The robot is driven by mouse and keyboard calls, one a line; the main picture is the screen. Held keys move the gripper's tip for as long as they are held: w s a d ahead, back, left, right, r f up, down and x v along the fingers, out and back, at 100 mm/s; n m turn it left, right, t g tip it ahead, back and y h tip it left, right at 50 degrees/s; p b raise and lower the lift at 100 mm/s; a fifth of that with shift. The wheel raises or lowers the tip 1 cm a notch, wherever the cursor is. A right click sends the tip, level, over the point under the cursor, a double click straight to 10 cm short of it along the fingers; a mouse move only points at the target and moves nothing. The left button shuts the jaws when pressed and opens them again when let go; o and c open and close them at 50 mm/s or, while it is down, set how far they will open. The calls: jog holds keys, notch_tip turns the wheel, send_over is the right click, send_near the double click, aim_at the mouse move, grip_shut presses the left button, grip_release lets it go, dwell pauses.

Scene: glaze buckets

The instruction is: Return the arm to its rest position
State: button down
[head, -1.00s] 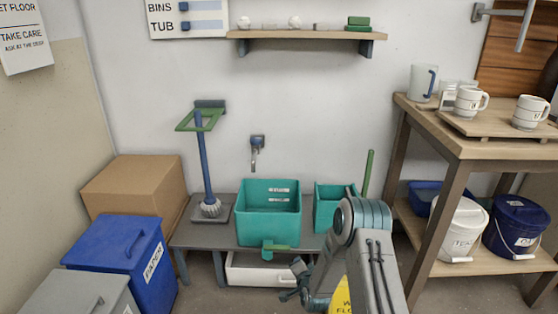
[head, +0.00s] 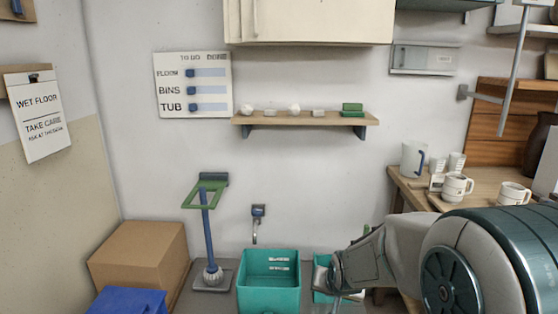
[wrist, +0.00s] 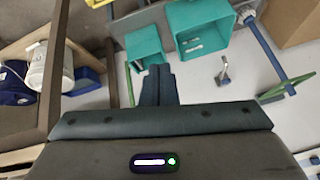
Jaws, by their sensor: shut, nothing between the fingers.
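My arm (head: 465,255) is folded up close to the head camera at the lower right, pointing left. My gripper (head: 338,288) shows at its end, in front of the smaller teal tub (head: 322,270) and partly hiding it. In the wrist view, my gripper (wrist: 160,76) has its dark fingers together with nothing between them. The smaller teal tub (wrist: 145,48) and the larger teal tub (wrist: 198,28) lie beyond the fingertips there, and I see no contact.
The larger teal tub (head: 270,283) is left of my gripper. A cardboard box (head: 138,255) and blue bin (head: 128,301) stand at lower left. A bench with mugs (head: 455,187) is behind my arm. A wall shelf (head: 300,119) is above. A white bucket (wrist: 38,64) shows in the wrist view.

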jog(key=s+d+r+n+g+p, duration=0.1)
jog(key=s+r+p, duration=0.3)
jog(key=s+r, duration=0.4)
jog(key=s+d+r+n+g+p, duration=0.1)
jog(key=s+r+p, duration=0.3)
jog(key=s+r, duration=0.4)
jog(key=s+g, duration=0.1)
jog(key=s, duration=0.4)
jog(key=shift+s+d+n+g, duration=0.15)
jog(key=shift+s+n+g, duration=0.2)
jog(key=shift+n+g, duration=0.05)
